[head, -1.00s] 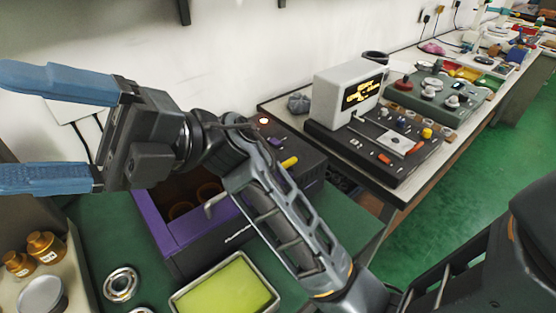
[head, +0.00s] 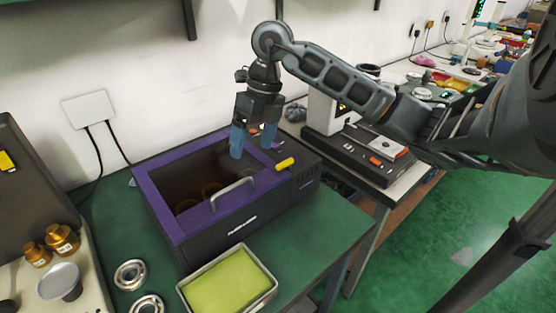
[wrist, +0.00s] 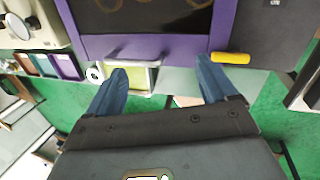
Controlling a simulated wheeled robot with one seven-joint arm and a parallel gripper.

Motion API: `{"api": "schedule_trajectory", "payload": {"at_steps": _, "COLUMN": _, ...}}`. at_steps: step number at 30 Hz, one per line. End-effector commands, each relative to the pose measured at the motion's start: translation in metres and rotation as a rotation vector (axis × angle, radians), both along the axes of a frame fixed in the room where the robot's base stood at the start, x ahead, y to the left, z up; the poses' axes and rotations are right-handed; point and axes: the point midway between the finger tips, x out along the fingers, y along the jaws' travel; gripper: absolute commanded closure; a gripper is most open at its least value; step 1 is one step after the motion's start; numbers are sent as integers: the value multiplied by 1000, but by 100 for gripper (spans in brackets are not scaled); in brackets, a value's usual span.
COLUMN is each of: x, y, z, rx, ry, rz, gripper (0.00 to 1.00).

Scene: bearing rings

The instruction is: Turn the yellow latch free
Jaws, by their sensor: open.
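The yellow latch (head: 285,163) is a short bar at the right side of a purple-framed box (head: 172,223) with a dark window in its lid. In the wrist view the yellow latch (wrist: 231,58) lies just beyond the right fingertip. My gripper (head: 254,150) points down above the box's right rear part, its blue fingers spread, with nothing between them. The latch stands a little to the right of and in front of the fingers in the head view. The fingers show in the wrist view too, and I see no contact with the latch.
A metal handle (head: 232,192) rises at the lid's front. A tray with a yellow-green pad (head: 228,282) sits in front of the box. Metal rings (head: 130,274) lie to its left. The green bench (head: 318,228) is bare right of the box.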

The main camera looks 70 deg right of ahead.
Motion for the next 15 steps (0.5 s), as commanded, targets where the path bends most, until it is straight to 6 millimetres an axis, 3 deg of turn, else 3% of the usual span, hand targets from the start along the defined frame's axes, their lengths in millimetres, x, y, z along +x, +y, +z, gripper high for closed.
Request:
{"api": "schedule_trajectory", "payload": {"at_steps": 1, "x": -17, "y": -26, "z": 0, "rx": -65, "ry": 55, "rz": -42, "gripper": 15}}
{"api": "schedule_trajectory", "payload": {"at_steps": 3, "x": -35, "y": -50, "z": -1, "rx": -130, "ry": 111, "rz": -84, "gripper": 15}}
{"api": "schedule_trajectory", "payload": {"at_steps": 6, "x": -52, "y": -70, "z": -1, "rx": -182, "ry": 162, "rz": -122, "gripper": 15}}
{"api": "schedule_trajectory", "payload": {"at_steps": 11, "x": -59, "y": -77, "z": -8, "rx": -200, "ry": 183, "rz": -137, "gripper": 15}}
{"api": "schedule_trajectory", "payload": {"at_steps": 15, "x": -58, "y": -75, "z": -27, "rx": -196, "ry": 181, "rz": -136, "gripper": 15}}
